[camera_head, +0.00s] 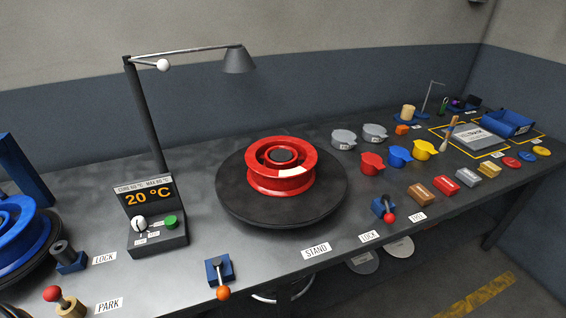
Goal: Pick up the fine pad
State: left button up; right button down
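A row of small block-shaped pads lies at the right front of the bench: a brown block (419,193), a red block (443,186), a grey block (467,176) and a yellow block (490,168). Their markings are too small to read, so I cannot tell which is the fine pad. Neither of my grippers is in view, and nothing touches the blocks.
Behind the blocks stand a red cup (372,163), a blue cup (400,156) and a yellow cup (423,149). A red wheel rim (281,181) sits on a black turntable (240,203). A red-knobbed lever (386,209) stands left of the brown block. A lamp (239,60) overhangs the bench.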

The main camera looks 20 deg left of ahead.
aim_at(465, 175)
jog(key=z, duration=1.6)
jog(key=i, duration=2.6)
jog(key=u, duration=3.55)
